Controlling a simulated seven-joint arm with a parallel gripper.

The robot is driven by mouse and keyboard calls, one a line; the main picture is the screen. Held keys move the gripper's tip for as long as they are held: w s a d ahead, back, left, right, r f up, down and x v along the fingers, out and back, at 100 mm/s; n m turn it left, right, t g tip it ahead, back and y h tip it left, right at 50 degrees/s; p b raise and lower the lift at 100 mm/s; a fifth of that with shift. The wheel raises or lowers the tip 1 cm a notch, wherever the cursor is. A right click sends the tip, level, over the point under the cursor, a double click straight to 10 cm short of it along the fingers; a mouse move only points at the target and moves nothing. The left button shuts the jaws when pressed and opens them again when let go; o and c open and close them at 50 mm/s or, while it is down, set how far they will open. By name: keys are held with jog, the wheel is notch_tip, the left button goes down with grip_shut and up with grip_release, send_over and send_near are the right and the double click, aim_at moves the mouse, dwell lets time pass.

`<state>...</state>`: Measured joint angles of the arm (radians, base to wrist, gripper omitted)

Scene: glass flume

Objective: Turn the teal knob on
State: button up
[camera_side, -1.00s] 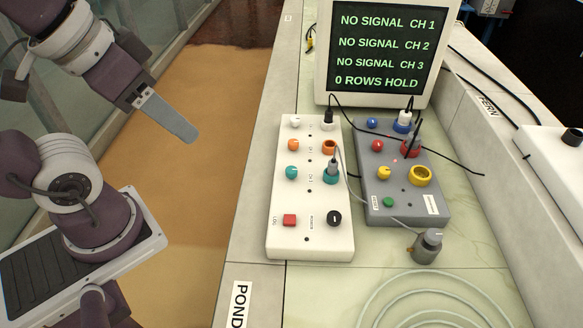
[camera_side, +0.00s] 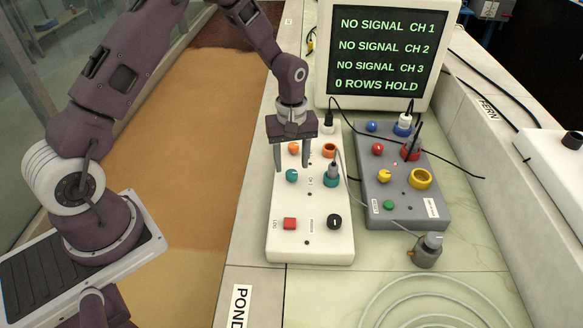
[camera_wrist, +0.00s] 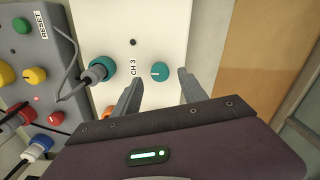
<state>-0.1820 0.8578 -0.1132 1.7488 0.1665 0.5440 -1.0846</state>
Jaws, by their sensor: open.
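The teal knob (camera_side: 291,175) is a small round knob with a pale pointer mark, on the left side of the white box (camera_side: 310,247). In the wrist view the teal knob (camera_wrist: 160,72) shows beside the CH 3 label, just beyond and between my fingertips. My gripper (camera_side: 292,168) is open and empty, pointing down above the white box, with its fingers on either side of the knob in the picture. It also shows in the wrist view (camera_wrist: 160,80). The fingers appear apart from the knob; their exact height over it is hard to tell.
A teal socket with a plug (camera_side: 331,176) and its cable stand right of the knob. Orange knob (camera_side: 293,148), red button (camera_side: 289,223) and black knob (camera_side: 334,221) share the box. A grey box (camera_side: 405,212) stands to the right. The monitor (camera_side: 380,50) reads NO SIGNAL on three channels.

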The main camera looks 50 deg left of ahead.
aim_at(292, 175)
jog(key=shift+f, duration=1.45)
grip_shut()
jog(key=shift+m, duration=0.3)
jog(key=m, duration=0.3)
jog(key=shift+m, duration=0.4)
jog(key=m, duration=0.9)
jog(key=shift+m, duration=2.2)
